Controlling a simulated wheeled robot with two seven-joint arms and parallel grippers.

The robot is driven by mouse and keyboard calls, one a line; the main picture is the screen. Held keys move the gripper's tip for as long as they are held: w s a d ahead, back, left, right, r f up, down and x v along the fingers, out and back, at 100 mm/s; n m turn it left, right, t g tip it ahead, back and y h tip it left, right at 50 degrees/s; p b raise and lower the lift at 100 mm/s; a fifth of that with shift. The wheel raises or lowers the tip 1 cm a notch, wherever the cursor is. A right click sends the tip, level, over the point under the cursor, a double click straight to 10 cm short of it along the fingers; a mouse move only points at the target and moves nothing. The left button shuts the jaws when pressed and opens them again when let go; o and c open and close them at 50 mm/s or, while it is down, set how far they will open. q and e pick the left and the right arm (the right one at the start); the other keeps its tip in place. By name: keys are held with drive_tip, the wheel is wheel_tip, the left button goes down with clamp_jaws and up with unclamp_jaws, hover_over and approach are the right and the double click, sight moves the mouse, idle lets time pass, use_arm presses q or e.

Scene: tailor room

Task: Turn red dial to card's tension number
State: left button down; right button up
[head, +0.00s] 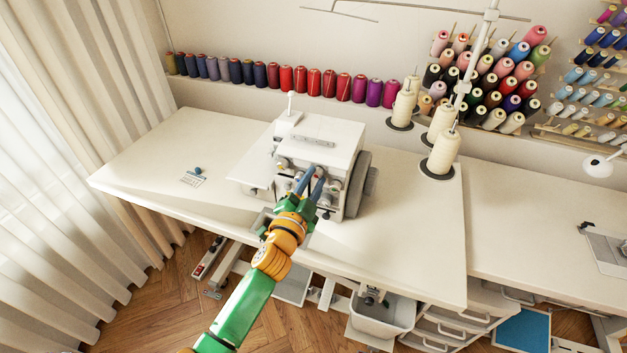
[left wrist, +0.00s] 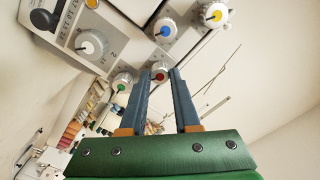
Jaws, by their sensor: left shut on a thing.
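A white sewing machine (head: 325,140) stands on the white table, its dials facing me. In the left wrist view the dial with the red centre (left wrist: 159,76) sits between the tips of my left gripper (left wrist: 160,72), which is shut on it. In the head view my left gripper (head: 310,186) reaches the machine's front and hides the red dial. A small card (head: 192,180) lies on the table left of the machine with a small blue item (head: 198,170) at its top edge. Its print is too small to read. My right gripper is not in view.
Cream thread cones (head: 444,152) stand right of the machine. The table (head: 420,235) is clear at front right. An open bin (head: 382,316) hangs below.

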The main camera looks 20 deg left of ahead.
use_arm(q)
drive_tip(key=c, duration=0.6)
unclamp_jaws()
drive_tip(key=shift+c, duration=0.2)
drive_tip(key=s, duration=0.7)
drive_tip(key=shift+a, duration=0.1)
